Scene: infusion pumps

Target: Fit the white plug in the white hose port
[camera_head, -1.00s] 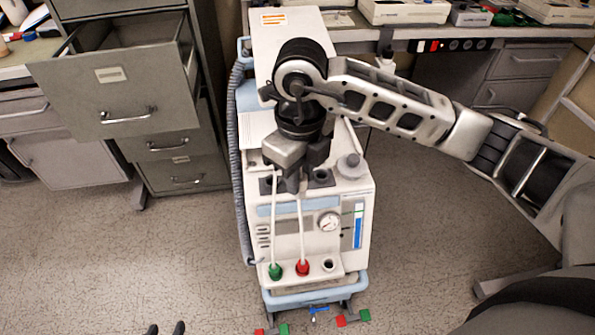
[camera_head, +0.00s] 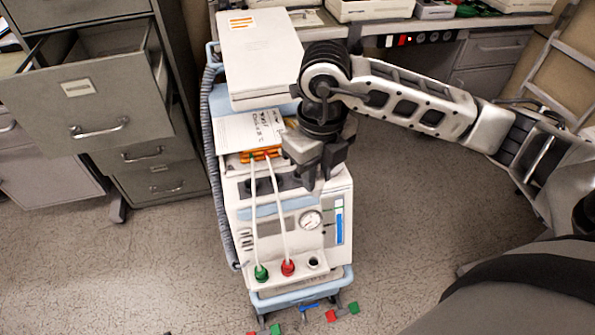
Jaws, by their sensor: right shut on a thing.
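The pump machine (camera_head: 283,215) stands upright in the middle. On its front ledge a green plug (camera_head: 261,273) and a red plug (camera_head: 288,268) sit in ports, each with a white hose running up to orange connectors. To their right is an empty pale port (camera_head: 313,263) with a dark opening. My right gripper (camera_head: 314,182) points down above the machine's right front, above and apart from that port. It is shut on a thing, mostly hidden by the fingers. I see no white plug elsewhere. My left gripper is not in view.
An open drawer (camera_head: 88,102) of a filing cabinet juts out at the left. A desk (camera_head: 470,30) with trays stands behind, and a ladder (camera_head: 545,60) leans at the right. Red, green and blue pieces (camera_head: 318,308) show at the machine's base. The floor beside it is clear.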

